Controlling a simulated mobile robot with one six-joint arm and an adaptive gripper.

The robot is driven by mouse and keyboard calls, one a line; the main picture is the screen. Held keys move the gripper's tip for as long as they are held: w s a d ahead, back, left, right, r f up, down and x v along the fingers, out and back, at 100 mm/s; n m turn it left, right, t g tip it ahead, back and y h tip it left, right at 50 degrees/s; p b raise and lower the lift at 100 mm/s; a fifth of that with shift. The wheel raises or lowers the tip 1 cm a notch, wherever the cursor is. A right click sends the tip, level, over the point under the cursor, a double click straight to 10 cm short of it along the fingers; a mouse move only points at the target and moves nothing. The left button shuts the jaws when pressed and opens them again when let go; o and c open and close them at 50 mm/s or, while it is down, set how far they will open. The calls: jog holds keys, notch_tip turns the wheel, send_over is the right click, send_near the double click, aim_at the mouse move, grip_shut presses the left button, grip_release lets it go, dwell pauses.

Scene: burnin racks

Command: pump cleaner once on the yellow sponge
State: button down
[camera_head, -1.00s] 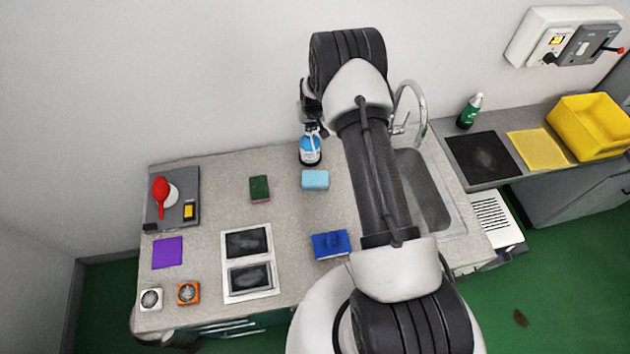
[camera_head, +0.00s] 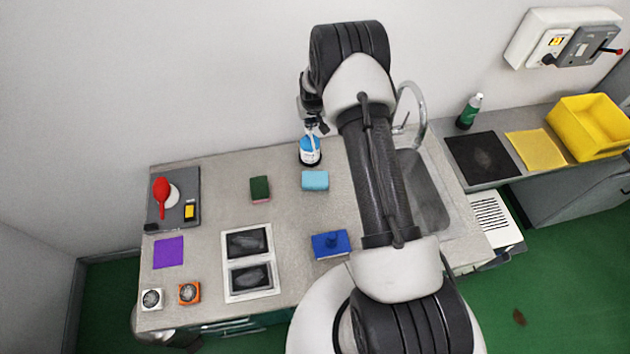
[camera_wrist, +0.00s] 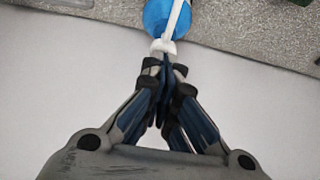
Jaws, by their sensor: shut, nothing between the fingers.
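A blue spray-type cleaner bottle with a white top (camera_head: 310,150) stands upright at the back of the counter by the wall. In the wrist view its blue body and white top (camera_wrist: 168,30) are just beyond my fingertips. My gripper (camera_wrist: 165,66) is shut and empty, its fingertips at or very close to the white top; I cannot tell if they touch. In the head view my gripper (camera_head: 315,124) is above the bottle, partly hidden by my arm. No plainly yellow sponge shows; a green-topped sponge with a brownish edge (camera_head: 260,189) lies left of the bottle.
A light blue sponge (camera_head: 315,181) lies in front of the bottle. A blue block-like item (camera_head: 331,244) and a two-panel plate (camera_head: 248,290) are nearer. A sink tap (camera_head: 420,105) stands right of my arm. A yellow sheet (camera_head: 536,150) and yellow bin (camera_head: 590,125) are at right.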

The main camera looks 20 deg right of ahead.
notch_tip(320, 180, up, 6)
jog(key=shift+p, duration=0.75)
